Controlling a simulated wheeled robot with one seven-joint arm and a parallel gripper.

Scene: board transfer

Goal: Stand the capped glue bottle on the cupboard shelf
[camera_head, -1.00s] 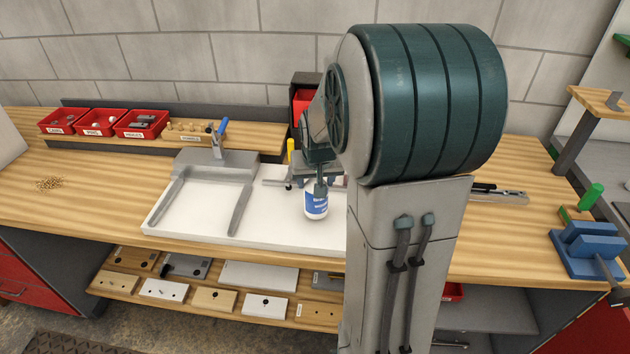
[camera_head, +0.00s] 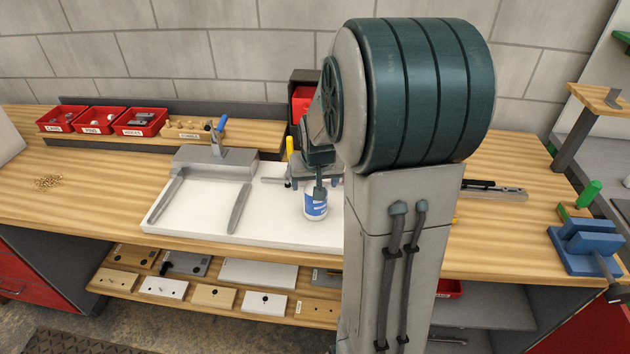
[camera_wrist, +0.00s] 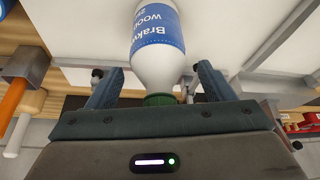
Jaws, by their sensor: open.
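The glue bottle (camera_head: 315,206) is white with a blue label and stands upright on the white board (camera_head: 275,230) on the bench. In the wrist view the bottle (camera_wrist: 157,45) shows large, with its green cap (camera_wrist: 160,99) close to my gripper's palm. My gripper (camera_wrist: 158,72) is open, with one finger on each side of the bottle's upper part and visible gaps to both. In the head view my gripper (camera_head: 318,186) is over the bottle and hides its cap and part of its label.
A grey clamp fixture (camera_head: 215,165) stands on the board's left. Red bins (camera_head: 100,120) line the back. A blue vise (camera_head: 585,248) sits at right. Several small plates lie on the lower shelf (camera_head: 125,288). A grey compartment (camera_head: 485,315) opens under the bench at right, partly hidden by my arm.

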